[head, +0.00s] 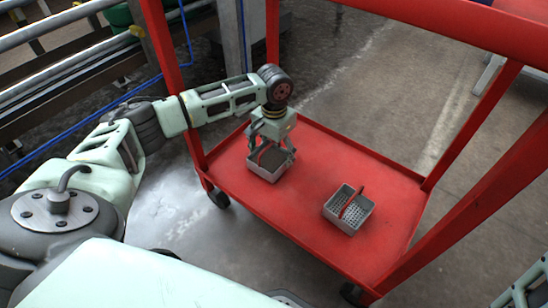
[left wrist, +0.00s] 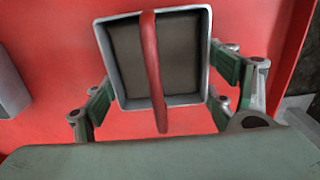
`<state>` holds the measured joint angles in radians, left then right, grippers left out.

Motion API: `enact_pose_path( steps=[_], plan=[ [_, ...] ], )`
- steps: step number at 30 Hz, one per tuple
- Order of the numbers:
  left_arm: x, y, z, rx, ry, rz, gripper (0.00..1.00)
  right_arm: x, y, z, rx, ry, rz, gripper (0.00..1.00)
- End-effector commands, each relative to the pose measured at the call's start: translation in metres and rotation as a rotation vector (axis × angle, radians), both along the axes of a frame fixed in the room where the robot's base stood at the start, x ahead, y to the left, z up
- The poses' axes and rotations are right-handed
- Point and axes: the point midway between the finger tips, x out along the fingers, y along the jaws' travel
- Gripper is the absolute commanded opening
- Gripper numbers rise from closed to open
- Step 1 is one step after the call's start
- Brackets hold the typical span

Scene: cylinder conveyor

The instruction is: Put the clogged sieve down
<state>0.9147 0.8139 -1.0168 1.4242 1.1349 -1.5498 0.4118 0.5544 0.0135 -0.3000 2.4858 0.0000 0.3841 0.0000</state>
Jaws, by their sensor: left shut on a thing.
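The clogged sieve (head: 261,172) is a grey square box with a red handle, at the left part of the red cart's lower shelf (head: 310,245). In the left wrist view the sieve (left wrist: 130,104) shows a dark, filled inside under the handle. My left gripper (head: 273,152) points down over it and is shut on it, with green finger pads at its sides in the left wrist view. Whether its bottom touches the shelf I cannot tell.
A second sieve (head: 343,219) with an open, perforated bottom and a red handle stands on the shelf to the right. Bare shelf lies between and around the two. Red cart posts and an upper rail (head: 440,25) frame the shelf.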

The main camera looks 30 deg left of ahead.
Motion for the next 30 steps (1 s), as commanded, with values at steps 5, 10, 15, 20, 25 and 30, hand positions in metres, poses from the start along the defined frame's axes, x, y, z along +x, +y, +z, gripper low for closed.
enact_pose_path(
  steps=[5, 10, 15, 20, 25, 30],
  plan=[
    [0.0005, 0.0001, -0.0031, 0.0, -0.002, 0.001, 0.47, -0.0043, 0.0004, 0.0013, -0.001, -0.012, -0.001, 0.4],
    [0.0004, -0.0001, -0.0027, 0.0, -0.001, 0.0, 0.47, -0.0039, 0.0004, 0.0018, -0.001, -0.011, -0.001, 0.4],
    [-0.0001, -0.0005, -0.006, -0.001, 0.0, -0.001, 0.82, -0.0005, 0.0002, 0.0005, 0.0, -0.001, 0.0, 0.4],
    [0.0, -0.0004, -0.006, -0.001, 0.0, 0.0, 0.96, -0.0004, 0.0003, 0.0003, 0.0, 0.0, 0.0, 0.4],
    [0.0, -0.0003, -0.0059, 0.0, 0.0, 0.0, 0.97, -0.0003, 0.0003, 0.0003, 0.0, 0.0, 0.0, 0.4],
    [0.0001, -0.0003, -0.0058, 0.0, 0.0, 0.0, 0.97, -0.0002, 0.0004, 0.0001, 0.0, 0.0, 0.0, 0.4]
  ],
)
